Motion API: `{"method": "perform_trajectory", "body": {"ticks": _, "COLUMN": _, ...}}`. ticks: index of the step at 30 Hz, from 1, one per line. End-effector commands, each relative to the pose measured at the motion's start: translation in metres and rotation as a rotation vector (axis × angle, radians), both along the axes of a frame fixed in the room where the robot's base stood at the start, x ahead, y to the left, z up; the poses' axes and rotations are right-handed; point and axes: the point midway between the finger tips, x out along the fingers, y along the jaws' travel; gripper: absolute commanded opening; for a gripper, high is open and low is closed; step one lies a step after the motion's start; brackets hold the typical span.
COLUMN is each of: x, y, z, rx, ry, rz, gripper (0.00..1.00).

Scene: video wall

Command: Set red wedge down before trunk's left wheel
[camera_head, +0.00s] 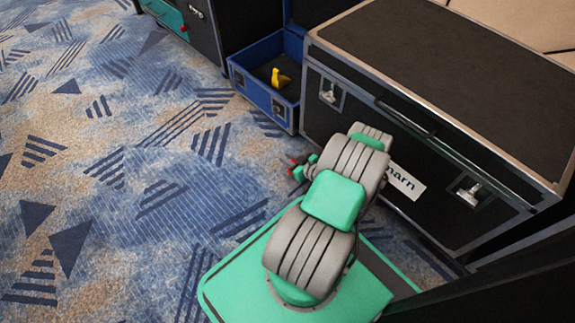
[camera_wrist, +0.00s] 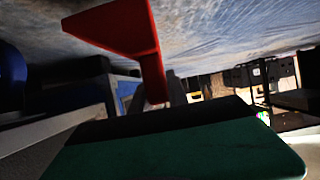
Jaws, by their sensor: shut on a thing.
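The red wedge (camera_wrist: 125,30) is large in the upper part of the wrist view. In the head view only small bits of red (camera_head: 293,170) show beside my gripper (camera_head: 302,168), partly hidden by my arm. My gripper is shut on the wedge and holds it in front of the black trunk (camera_head: 325,118), near its left end. The trunk has metal edges, latches and a white label partly covered by my arm. I cannot make out its left wheel. Whether the wedge touches the floor cannot be told.
A blue open bin (camera_head: 262,95) with a yellow wedge (camera_head: 281,78) in it stands left of the trunk. Another dark case (camera_head: 205,30) is beyond it. Patterned carpet (camera_head: 110,170) lies free to the left. A dark object fills the lower right corner.

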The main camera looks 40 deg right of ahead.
Motion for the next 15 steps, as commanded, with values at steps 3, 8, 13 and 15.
{"method": "perform_trajectory", "body": {"ticks": 3, "x": 0.0009, "y": 0.0024, "z": -0.0241, "rx": 0.002, "ry": 0.000, "rz": 0.002, "gripper": 0.00}}
{"method": "perform_trajectory", "body": {"ticks": 8, "x": 0.0011, "y": 0.0019, "z": -0.0210, "rx": 0.002, "ry": -0.001, "rz": 0.002, "gripper": 0.00}}
{"method": "perform_trajectory", "body": {"ticks": 13, "x": 0.0011, "y": 0.0023, "z": -0.0241, "rx": 0.002, "ry": 0.000, "rz": 0.002, "gripper": 0.00}}
{"method": "perform_trajectory", "body": {"ticks": 15, "x": 0.0010, "y": 0.0025, "z": -0.0248, "rx": 0.003, "ry": 0.000, "rz": 0.002, "gripper": 0.23}}
